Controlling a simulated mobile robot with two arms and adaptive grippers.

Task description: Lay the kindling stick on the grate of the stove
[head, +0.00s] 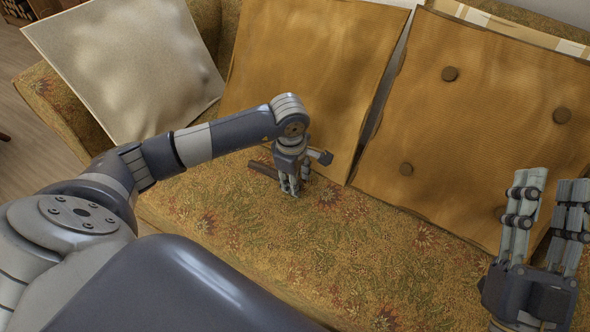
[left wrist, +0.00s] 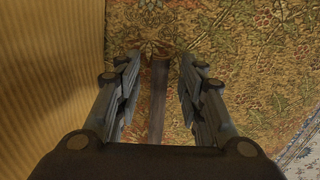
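The kindling stick (head: 261,169) is a dark brown piece lying on the flowered sofa seat, close to the foot of the orange back cushion. In the left wrist view the stick (left wrist: 158,92) runs lengthwise between the two fingers. My left gripper (head: 291,190) points down at the seat over the stick. Its fingers (left wrist: 160,72) are apart, with a gap on both sides of the stick. My right gripper (head: 548,182) is at the right edge, fingers up, open and empty. The stove and its grate are not in view.
The sofa seat (head: 300,245) has free room in front of the left gripper. Two orange cushions, one plain (head: 300,65) and one buttoned (head: 490,115), stand along the back. A cream pillow (head: 130,65) leans at the left. Wooden floor (head: 20,95) shows at far left.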

